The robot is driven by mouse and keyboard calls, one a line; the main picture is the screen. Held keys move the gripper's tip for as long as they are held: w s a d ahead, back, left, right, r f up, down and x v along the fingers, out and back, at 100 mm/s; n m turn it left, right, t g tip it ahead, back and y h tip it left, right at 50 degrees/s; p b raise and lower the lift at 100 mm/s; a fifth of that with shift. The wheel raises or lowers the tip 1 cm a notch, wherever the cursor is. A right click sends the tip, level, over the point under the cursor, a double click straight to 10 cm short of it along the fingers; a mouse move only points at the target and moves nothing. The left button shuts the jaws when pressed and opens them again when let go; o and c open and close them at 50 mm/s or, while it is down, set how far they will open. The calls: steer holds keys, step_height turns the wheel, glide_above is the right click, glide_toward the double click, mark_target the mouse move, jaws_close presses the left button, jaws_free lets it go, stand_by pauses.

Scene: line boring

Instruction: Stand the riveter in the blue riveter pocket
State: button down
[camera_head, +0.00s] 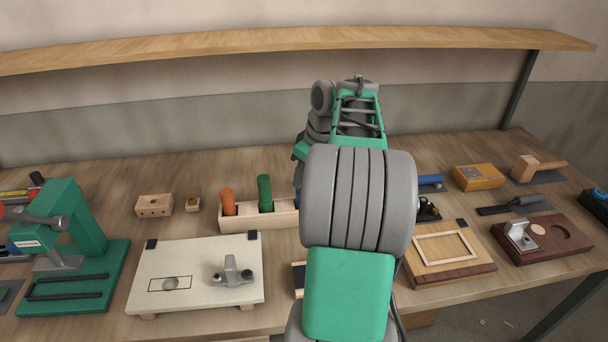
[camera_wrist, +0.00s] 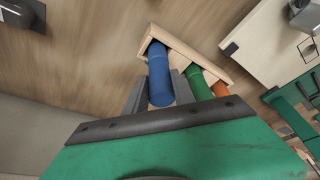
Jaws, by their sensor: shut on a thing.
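The riveter, a blue cylinder (camera_wrist: 160,84), is between the two fingers of my gripper (camera_wrist: 159,78) in the wrist view. My gripper is shut on it. Its far end meets the end compartment of a pale wooden rack (camera_wrist: 203,57); I cannot tell how deep it sits. In the head view the rack (camera_head: 262,218) is partly behind my arm, and only a sliver of the blue cylinder (camera_head: 298,197) shows. My gripper is hidden there. A green cylinder (camera_head: 265,193) and an orange one (camera_head: 228,202) stand upright in the rack's other compartments.
A pale fixture board (camera_head: 200,262) stands in front of the rack, with a green press (camera_head: 80,235) at left. Small wooden blocks (camera_head: 154,205) lie left of the rack. A framed board (camera_head: 446,247) and another blue cylinder (camera_head: 430,180) are right of my arm. A shelf (camera_head: 250,48) runs above.

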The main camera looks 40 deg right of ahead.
stand_by(0.4)
steer(key=shift+f+b, duration=0.55)
steer(key=shift+f, duration=0.05)
steer(key=c, duration=1)
jaws_free()
steer(key=shift+o, duration=0.4)
steer(key=o, duration=0.9)
steer(key=shift+r, duration=0.1)
steer(key=shift+p+v, duration=3.7)
steer(key=shift+v, duration=0.7)
